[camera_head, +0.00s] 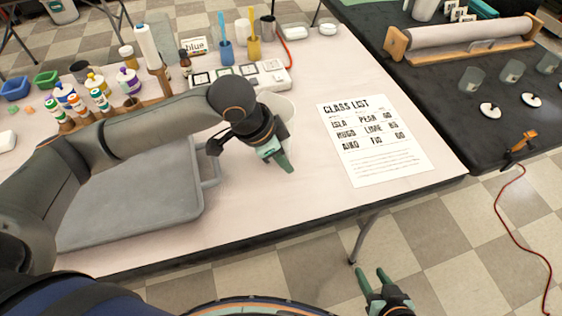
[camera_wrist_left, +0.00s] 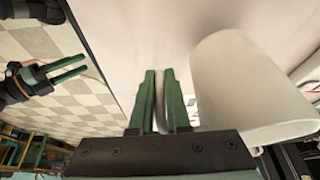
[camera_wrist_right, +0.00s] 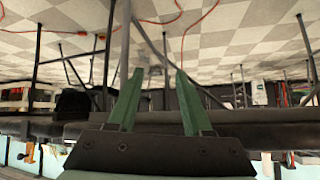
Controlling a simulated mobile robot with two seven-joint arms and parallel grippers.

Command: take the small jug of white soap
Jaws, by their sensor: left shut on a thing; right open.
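The small jug (camera_head: 284,104) is white and stands on the pink table, partly hidden behind my left gripper (camera_head: 282,161) in the head view. In the left wrist view the jug (camera_wrist_left: 240,85) is large, right of the fingers. My left gripper (camera_wrist_left: 159,90) is shut on a thin pale upright part between its fingers, which looks like the jug's handle. The soap inside is not visible. My right gripper (camera_head: 370,274) is open and empty, beyond the table's front edge and low over the floor. Its fingers are apart in the right wrist view (camera_wrist_right: 160,85).
A grey tray (camera_head: 130,215) lies under my left arm. Paint bottles (camera_head: 97,85) stand in a wooden rack behind it. A white panel (camera_head: 262,76) with small cards lies behind the jug. A class list sheet (camera_head: 376,140) lies to the right. The table's front strip is clear.

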